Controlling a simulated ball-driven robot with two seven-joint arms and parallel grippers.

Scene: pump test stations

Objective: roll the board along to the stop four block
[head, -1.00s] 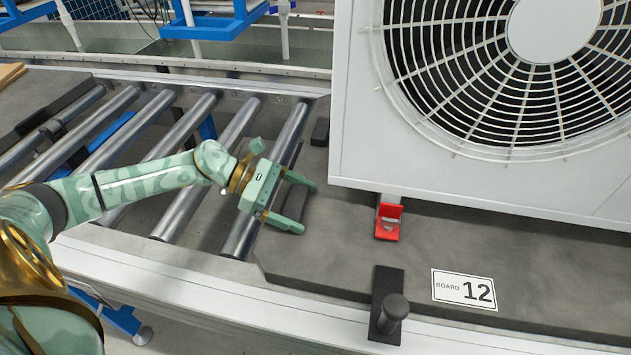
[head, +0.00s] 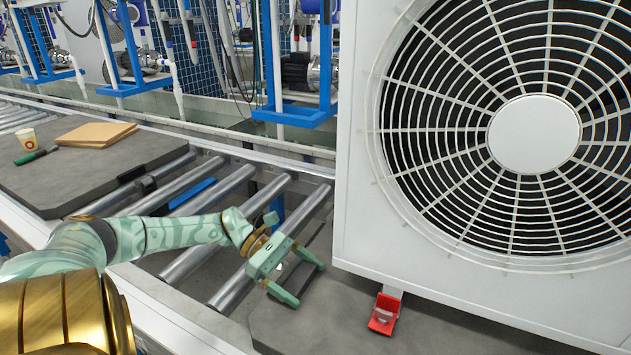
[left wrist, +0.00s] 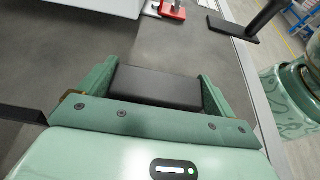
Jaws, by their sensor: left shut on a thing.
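The grey board (head: 345,325) lies on the conveyor under a big white fan unit (head: 352,200). It also shows in the left wrist view (left wrist: 205,60). My left gripper (head: 307,284) is at the board's left end, left of the unit. In the left wrist view its fingers (left wrist: 158,75) are shut on a dark block (left wrist: 155,86), one on each side. How the block joins the board is hidden. A black plate with an upright post (left wrist: 250,22) shows at the board's edge; I cannot tell whether it is the stop four block. My right gripper is not in view.
Bare rollers (head: 195,262) lie left of the board. Beyond them another grey board (head: 60,185) carries brown sheets (head: 97,133), a paper cup (head: 27,138) and a dark marker (head: 36,156). A red clamp (head: 384,313) is at the unit's foot. Blue stands are behind.

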